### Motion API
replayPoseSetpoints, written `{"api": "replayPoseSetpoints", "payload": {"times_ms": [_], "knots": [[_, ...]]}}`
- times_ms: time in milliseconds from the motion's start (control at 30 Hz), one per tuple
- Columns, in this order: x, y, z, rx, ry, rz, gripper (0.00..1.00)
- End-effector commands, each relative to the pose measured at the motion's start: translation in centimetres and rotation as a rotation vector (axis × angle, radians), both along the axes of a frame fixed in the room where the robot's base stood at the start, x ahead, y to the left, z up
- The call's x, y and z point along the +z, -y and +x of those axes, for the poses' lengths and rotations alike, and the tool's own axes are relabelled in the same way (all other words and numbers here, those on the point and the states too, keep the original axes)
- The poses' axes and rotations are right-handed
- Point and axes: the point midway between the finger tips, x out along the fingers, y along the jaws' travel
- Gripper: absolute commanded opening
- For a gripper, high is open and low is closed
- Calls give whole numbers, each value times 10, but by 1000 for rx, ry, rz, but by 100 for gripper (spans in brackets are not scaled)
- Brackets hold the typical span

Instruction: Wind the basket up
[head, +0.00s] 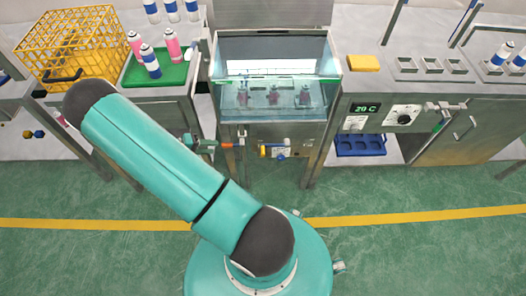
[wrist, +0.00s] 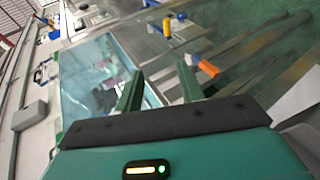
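The glass-fronted water tank (head: 240,112) stands in the middle of the head view, with several pinkish cans (head: 273,97) low inside it. A basket around them cannot be made out clearly. An orange handle (head: 228,145) sticks out at the tank's lower front left; it also shows in the wrist view (wrist: 208,69). My gripper (head: 206,143) is just left of this handle, partly hidden by my arm. In the wrist view my gripper (wrist: 158,70) has its two green fingers well apart with nothing between them. The orange handle lies right of the right fingertip, outside the gap.
A yellow-and-blue fitting (head: 268,151) sits right of the orange handle. A yellow wire crate (head: 72,45) and a green tray (head: 170,72) with cans stand on the left bench. A dial panel (head: 402,117) and yellow sponge (head: 363,63) are at right. The green floor in front is clear.

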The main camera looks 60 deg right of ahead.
Motion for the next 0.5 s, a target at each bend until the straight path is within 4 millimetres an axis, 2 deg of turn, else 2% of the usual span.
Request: {"api": "replayPoseSetpoints", "payload": {"times_ms": [33, 200, 333, 500], "knots": [[-20, 8, -11, 4, -32, -34, 39], [-72, 30, -42, 27, -96, -144, 39], [-95, 41, -60, 47, -123, -197, 39], [-107, 48, -70, 57, -133, -221, 39]]}}
